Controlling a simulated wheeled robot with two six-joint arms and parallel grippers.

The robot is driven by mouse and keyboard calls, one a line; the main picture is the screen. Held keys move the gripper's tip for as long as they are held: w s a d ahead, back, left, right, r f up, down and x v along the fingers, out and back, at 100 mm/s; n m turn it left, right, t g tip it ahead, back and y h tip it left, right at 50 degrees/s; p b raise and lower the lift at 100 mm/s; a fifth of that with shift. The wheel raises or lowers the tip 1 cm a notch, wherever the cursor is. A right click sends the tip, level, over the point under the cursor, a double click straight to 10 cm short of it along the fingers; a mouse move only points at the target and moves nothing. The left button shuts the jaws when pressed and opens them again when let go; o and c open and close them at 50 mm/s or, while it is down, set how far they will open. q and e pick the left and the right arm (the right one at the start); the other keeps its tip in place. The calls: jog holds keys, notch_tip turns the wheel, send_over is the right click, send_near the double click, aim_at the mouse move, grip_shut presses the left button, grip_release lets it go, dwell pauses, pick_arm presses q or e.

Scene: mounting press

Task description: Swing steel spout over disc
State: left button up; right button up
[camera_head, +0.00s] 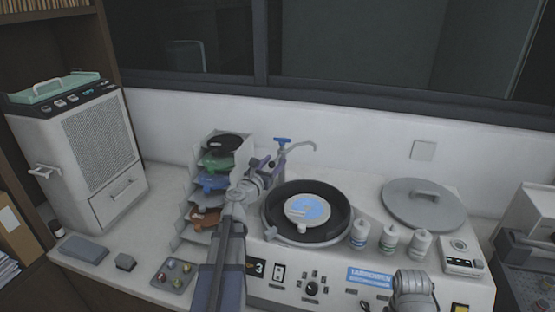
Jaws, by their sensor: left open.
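The steel spout (302,147) is a thin curved pipe with a blue valve handle (282,140), standing behind the turntable. Its curved end points right, apart from the disc. The pale blue and white disc (310,208) lies in the middle of a round black platter (325,233) in front of the spout. My left gripper (272,166) is open and close to the spout's lower post, left of the platter. Whether its fingers touch the post I cannot tell. A grey part of my right arm shows at the bottom right; its fingers do not show.
Several bottles (388,239) stand right of the platter. A round grey lid (424,203) lies behind them. A tiered rack (185,226) with coloured items stands left of my left arm. A grey-white boxy unit (85,160) stands at the far left. The white wall is close behind.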

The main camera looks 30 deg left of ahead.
aim_at(280, 155)
pick_arm(q)
jog(key=w, duration=0.3)
jog(key=shift+a, duration=0.1)
jog(key=shift+c, duration=0.2)
grip_shut()
dwell(1.1)
